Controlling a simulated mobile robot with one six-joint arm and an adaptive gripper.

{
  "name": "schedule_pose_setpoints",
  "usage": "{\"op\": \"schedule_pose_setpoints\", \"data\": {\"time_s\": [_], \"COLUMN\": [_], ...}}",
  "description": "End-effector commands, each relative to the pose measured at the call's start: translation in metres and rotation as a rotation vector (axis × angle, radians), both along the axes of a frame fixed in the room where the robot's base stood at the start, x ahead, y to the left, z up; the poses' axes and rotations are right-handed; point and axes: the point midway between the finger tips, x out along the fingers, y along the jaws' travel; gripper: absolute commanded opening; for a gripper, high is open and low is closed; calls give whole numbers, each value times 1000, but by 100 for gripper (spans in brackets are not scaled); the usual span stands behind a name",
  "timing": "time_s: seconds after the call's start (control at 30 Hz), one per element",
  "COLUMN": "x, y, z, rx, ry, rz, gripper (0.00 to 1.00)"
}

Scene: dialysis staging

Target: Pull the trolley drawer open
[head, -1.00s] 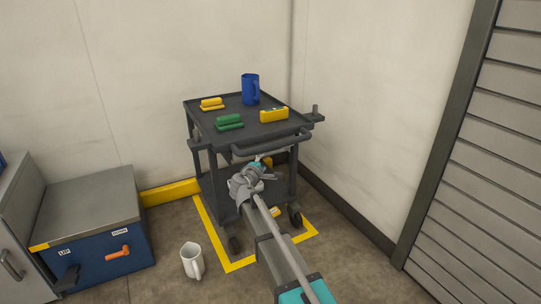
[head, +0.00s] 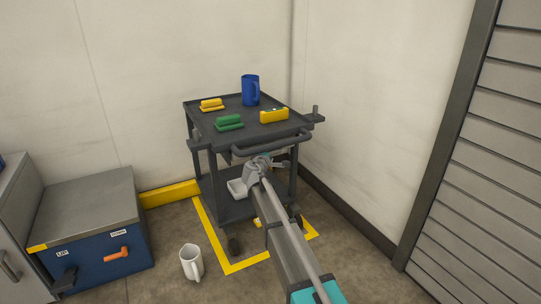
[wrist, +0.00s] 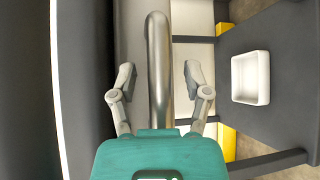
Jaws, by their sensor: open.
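The dark grey trolley (head: 250,208) stands in the corner. Its drawer front (wrist: 133,30) is a pale panel under the top tray, mostly hidden in the head view by the trolley's push bar and my arm. In the wrist view a silver bar handle (wrist: 158,45) runs up the middle in front of that panel. My gripper (wrist: 160,78) is open, with one finger on each side of the handle and visible gaps between. In the head view my gripper (head: 265,163) is just below the push bar, at the drawer's front.
A blue jug (head: 250,90), a green item (head: 229,122) and two yellow items stand on the trolley top. A white tray (wrist: 250,77) sits on the lower shelf. A white mug (head: 191,262) and a blue chest (head: 100,255) are on the floor at left.

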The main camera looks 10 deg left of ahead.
Motion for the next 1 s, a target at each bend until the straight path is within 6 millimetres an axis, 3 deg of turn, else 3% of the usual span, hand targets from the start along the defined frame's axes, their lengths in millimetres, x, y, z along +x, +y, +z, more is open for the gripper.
{"op": "schedule_pose_setpoints", "data": {"time_s": [0.13, 0.47, 0.77, 1.0], "x": [0, 0, 0, -14], "y": [0, 0, -3, -12], "z": [0, 0, 0, 0], "rx": [0, 0, 0, -1], "ry": [0, 0, 0, 0], "rz": [0, 0, -3, -5], "gripper": [60, 0, 0, 0]}}
